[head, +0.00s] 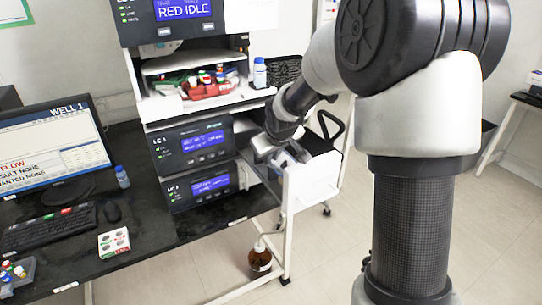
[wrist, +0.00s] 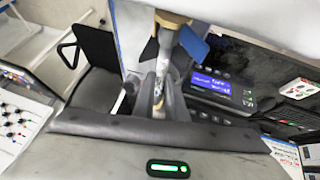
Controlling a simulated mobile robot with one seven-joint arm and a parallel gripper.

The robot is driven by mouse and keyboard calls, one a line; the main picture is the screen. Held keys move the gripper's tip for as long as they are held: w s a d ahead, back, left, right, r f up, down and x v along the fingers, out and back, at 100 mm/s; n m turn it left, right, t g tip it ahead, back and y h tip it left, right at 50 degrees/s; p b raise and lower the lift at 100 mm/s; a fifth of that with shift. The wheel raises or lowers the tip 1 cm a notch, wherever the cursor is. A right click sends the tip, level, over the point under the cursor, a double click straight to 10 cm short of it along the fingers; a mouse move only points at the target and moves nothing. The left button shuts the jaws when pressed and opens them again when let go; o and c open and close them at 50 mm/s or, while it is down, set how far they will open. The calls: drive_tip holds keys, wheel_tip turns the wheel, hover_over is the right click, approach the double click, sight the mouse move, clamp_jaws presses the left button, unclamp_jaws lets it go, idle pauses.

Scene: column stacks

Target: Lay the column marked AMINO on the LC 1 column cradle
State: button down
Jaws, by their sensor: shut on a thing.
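My gripper (head: 280,152) is beside the right side of the LC 1 stack (head: 192,145) in the head view, above a white-sided stand. The LC 1 column cradle cannot be made out; my gripper and arm cover the area beside the stack.
A white panel (head: 312,183) stands just in front of my gripper. A monitor (head: 52,150), keyboard (head: 48,228) and white vial box (head: 113,242) are on the black bench at left. A brown bottle (head: 260,257) stands low by the stand. A black chair (wrist: 95,85) shows in the wrist view.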

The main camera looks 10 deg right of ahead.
drive_tip(key=c, duration=1.7)
unclamp_jaws()
